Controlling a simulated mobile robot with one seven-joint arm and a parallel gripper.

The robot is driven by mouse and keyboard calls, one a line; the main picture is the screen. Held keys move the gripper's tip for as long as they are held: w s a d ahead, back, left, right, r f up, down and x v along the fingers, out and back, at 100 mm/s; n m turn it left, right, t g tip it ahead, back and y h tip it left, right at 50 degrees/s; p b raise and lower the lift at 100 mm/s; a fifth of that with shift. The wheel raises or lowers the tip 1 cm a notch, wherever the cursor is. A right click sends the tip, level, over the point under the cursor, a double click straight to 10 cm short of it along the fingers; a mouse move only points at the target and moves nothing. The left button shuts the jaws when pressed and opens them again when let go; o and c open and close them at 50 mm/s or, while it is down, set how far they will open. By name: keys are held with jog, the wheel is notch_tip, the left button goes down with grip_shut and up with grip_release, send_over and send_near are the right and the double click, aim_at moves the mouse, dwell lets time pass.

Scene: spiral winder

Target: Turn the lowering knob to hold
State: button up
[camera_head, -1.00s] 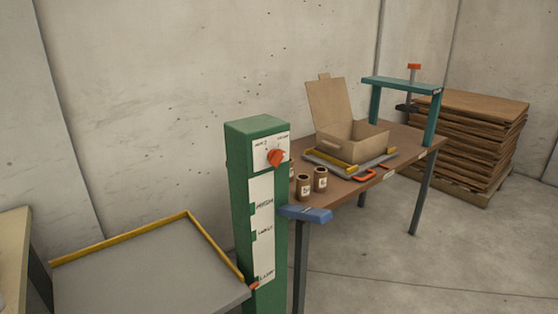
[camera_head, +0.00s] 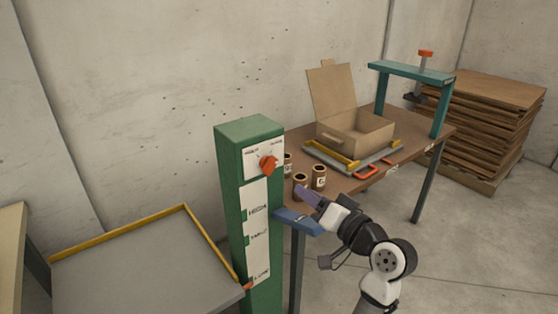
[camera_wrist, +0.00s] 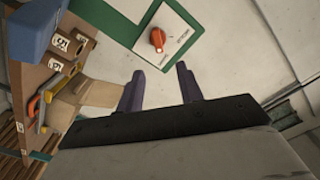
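The lowering knob is an orange-red knob (camera_head: 268,165) on a white plate near the top of the green post (camera_head: 250,135). In the wrist view the knob (camera_wrist: 157,38) sits on its white plate, ahead of my fingers and apart from them. Small lettering flanks the knob, too small to read surely. My gripper (camera_head: 303,193) is in front of the table, right of and below the knob. In the wrist view its two purple fingers (camera_wrist: 160,88) stand apart with nothing between them.
A blue piece (camera_head: 297,222) juts out beside the post. A grey platform (camera_head: 140,265) with yellow edges lies left. Stacked brown sheets (camera_head: 490,120) stand at right.

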aim_at(273, 168)
jog(key=p+x, duration=0.1)
jog(key=x, duration=0.3)
jog(key=p+x, duration=0.1)
jog(key=x, duration=0.3)
jog(key=p+x, duration=0.1)
jog(key=x, duration=0.4)
jog(key=shift+f+p, duration=0.3)
grip_shut()
